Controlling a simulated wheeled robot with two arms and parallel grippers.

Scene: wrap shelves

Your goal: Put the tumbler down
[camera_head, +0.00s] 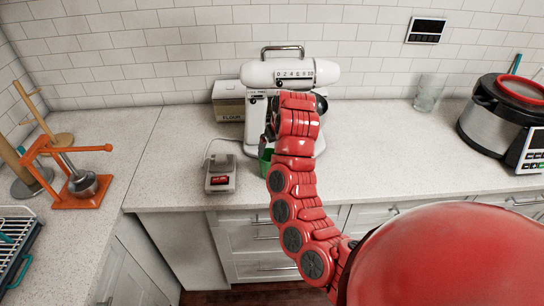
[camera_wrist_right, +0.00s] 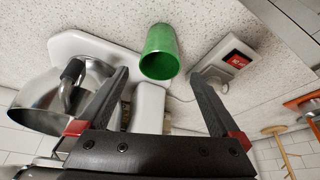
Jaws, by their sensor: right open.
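The green tumbler (camera_wrist_right: 161,45) appears to stand on the speckled counter, between the mixer and the small scale. In the wrist view its open rim faces my right gripper (camera_wrist_right: 159,76). The two fingers are spread apart with the tumbler beyond and between their tips, and clear gaps show on both sides. In the head view only a green part of the tumbler (camera_head: 265,163) shows, as my right arm covers the rest. My right gripper (camera_head: 266,143) is partly hidden there by its own wrist. My left gripper is not in view.
A white stand mixer (camera_head: 268,75) is close behind, its steel bowl (camera_wrist_right: 55,95) beside one finger. The small scale (camera_head: 221,173) is to the left. A clear glass (camera_head: 428,93) and a cooker (camera_head: 500,112) are at the right.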

